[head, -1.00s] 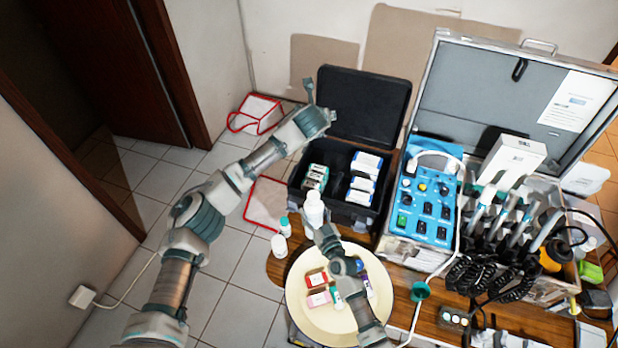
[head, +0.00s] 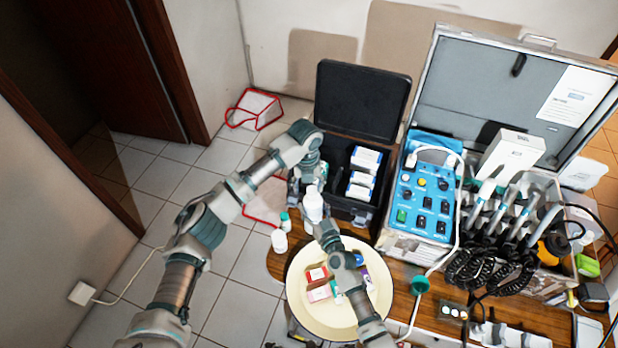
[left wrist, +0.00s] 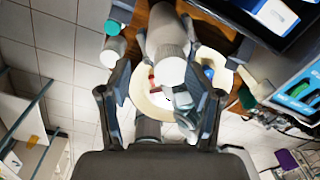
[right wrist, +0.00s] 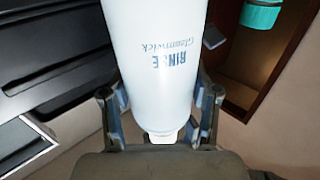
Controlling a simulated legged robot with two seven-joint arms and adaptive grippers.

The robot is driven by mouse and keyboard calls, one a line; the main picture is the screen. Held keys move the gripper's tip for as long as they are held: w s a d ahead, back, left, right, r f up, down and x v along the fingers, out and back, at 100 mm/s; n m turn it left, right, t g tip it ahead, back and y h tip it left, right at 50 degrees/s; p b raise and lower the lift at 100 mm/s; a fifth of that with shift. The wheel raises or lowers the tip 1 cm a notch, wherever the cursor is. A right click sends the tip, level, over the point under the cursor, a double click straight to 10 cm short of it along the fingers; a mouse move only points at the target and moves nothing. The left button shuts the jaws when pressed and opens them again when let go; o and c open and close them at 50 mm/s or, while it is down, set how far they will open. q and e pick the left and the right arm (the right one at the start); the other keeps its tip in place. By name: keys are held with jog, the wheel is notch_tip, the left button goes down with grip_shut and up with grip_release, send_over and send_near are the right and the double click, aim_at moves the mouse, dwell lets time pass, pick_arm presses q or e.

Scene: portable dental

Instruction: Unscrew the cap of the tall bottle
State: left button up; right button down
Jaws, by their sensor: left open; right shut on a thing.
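The tall bottle (head: 313,207) is white and stands up beside the black case in the head view. My right gripper (right wrist: 160,118) is shut on the bottle. The right wrist view shows its white body (right wrist: 160,60) with "RINSE Gleamwick" lettering between the fingers. My left gripper (left wrist: 163,95) is open. In the left wrist view the bottle's white ridged cap (left wrist: 172,70) shows between its spread fingers, with gaps on both sides. In the head view my left gripper (head: 312,182) is just above the bottle, partly hidden by its own arm.
A round cream tray (head: 310,318) with small boxes and bottles lies below the right arm. The open black case (head: 362,100) is close behind. A blue control panel (head: 424,195) stands to the right.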

pick_arm(q)
jog(key=shift+s+a+f, duration=0.1)
jog(key=shift+a+f, duration=0.15)
jog(key=shift+f, duration=0.8)
pick_arm(e)
jog(key=shift+s+a+r, duration=0.1)
pick_arm(q)
jog(key=shift+d+f, duration=0.15)
jog(key=shift+f, duration=0.05)
pick_arm(e)
jog(key=shift+d, duration=0.25)
pick_arm(q)
jog(key=shift+r, duration=0.1)
grip_shut()
pick_arm(e)
jog(key=shift+c, duration=1)
grip_release()
jog(key=shift+a, duration=0.15)
pick_arm(q)
jog(key=shift+d, duration=0.1)
